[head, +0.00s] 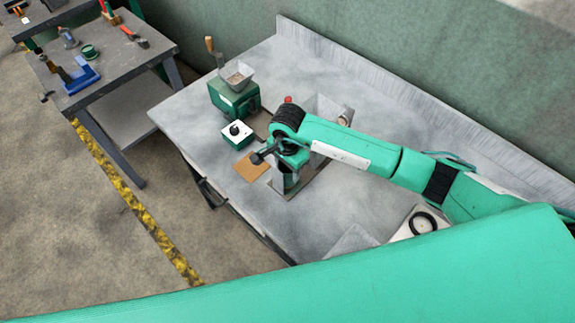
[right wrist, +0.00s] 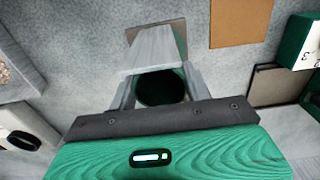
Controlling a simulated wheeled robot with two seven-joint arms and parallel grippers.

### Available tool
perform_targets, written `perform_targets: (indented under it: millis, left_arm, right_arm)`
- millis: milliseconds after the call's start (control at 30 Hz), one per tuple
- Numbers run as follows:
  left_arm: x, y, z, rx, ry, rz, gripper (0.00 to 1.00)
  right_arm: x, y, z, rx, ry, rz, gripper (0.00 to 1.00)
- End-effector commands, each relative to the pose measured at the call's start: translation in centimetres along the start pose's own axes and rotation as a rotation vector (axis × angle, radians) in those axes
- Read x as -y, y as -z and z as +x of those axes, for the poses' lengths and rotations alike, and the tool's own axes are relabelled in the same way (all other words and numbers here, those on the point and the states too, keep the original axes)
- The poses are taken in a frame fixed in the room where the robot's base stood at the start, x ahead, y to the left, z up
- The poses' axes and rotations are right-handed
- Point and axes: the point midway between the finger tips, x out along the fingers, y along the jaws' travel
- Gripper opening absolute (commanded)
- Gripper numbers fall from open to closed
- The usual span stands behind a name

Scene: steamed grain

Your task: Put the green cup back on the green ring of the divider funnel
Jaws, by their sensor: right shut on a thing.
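My right gripper (right wrist: 160,92) is shut on the green cup (right wrist: 160,88), which shows as a dark green round shape between the two grey fingers in the right wrist view. In the head view my right gripper (head: 290,160) is over the middle of the table, and the cup is largely hidden there. A grey metal chute of what looks like the divider funnel (right wrist: 156,48) stands beside the cup; its grey-brown base (head: 314,180) shows under my arm in the head view. The green ring is hidden, and I cannot tell whether the cup touches it. My left gripper is not in view.
A green mill (head: 234,100) with a grain hopper and a white-topped dial box (head: 237,133) stand left of my gripper. An orange-brown pad (head: 251,166) lies close by. A pale device with a black ring (head: 423,223) is at the right. The table's left front is clear.

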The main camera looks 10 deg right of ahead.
Motion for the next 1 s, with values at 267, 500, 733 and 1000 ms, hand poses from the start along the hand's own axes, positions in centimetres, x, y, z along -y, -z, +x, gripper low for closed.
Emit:
perform_targets:
  millis: [267, 500, 733, 1000]
  left_arm:
    - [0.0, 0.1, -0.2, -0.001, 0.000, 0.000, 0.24]
    - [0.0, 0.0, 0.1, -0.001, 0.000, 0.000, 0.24]
    - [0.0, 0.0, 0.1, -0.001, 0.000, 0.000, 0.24]
    - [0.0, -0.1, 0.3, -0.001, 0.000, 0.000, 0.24]
  right_arm:
    - [0.0, 0.0, 0.6, 0.000, 0.001, -0.002, 0.23]
    - [0.0, 0.0, 0.9, -0.001, 0.001, -0.001, 0.63]
    - [0.0, 0.0, 0.9, 0.000, 0.001, -0.001, 0.71]
    - [0.1, 0.1, 0.0, -0.002, 0.005, -0.002, 0.71]
